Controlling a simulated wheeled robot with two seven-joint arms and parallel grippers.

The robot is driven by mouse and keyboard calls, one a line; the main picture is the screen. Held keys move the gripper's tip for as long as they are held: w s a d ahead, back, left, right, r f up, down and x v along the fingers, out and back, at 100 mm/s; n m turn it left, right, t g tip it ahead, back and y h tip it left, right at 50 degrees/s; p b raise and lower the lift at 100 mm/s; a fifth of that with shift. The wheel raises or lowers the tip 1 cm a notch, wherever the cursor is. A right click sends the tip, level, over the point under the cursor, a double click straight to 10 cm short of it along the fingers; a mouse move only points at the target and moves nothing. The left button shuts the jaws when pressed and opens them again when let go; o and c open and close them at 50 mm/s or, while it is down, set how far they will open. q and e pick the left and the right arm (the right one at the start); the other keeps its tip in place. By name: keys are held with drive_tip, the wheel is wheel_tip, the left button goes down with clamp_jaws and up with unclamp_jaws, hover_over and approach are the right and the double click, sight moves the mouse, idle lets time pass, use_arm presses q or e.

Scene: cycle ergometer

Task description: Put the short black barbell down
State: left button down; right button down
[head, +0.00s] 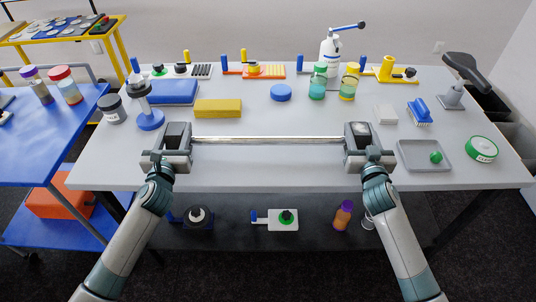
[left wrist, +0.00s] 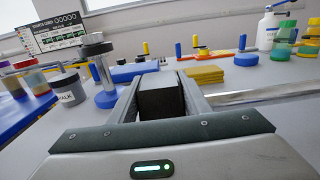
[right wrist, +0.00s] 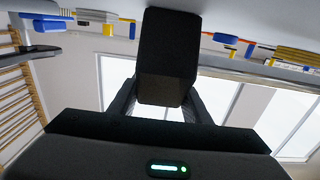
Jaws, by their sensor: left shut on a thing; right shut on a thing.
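The short barbell has a shiny silver bar (head: 268,140) and dark blocky ends. It lies level, left to right, over the front part of the grey table (head: 270,175). My left gripper (head: 177,140) is shut on its left end (left wrist: 160,95), and the bar runs off to the right in the left wrist view. My right gripper (head: 362,141) is shut on its right end (right wrist: 168,55), which fills the middle of the right wrist view. I cannot tell whether the barbell touches the tabletop or is just above it.
Behind the bar are a yellow block (head: 218,108), a blue disc (head: 281,92) and a blue-based post (head: 150,120). A grey tray (head: 425,163) with a green ball lies right of my right gripper. The tabletop in front of the bar is clear.

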use_arm(q)
drive_tip(key=c, duration=1.1)
unclamp_jaws()
use_arm(e)
drive_tip(key=c, duration=1.1)
unclamp_jaws()
use_arm(q)
drive_tip(key=shift+o, duration=0.6)
drive_tip(key=shift+s+r, duration=0.15)
drive_tip(key=shift+s, duration=0.05)
use_arm(e)
drive_tip(key=shift+o, duration=0.6)
drive_tip(key=shift+s+r, duration=0.15)
drive_tip(key=shift+s, duration=0.05)
drive_tip(key=shift+w, duration=0.1)
use_arm(q)
drive_tip(key=s, duration=1.2)
use_arm(e)
drive_tip(key=s, duration=1.2)
drive_tip(key=shift+s, duration=0.1)
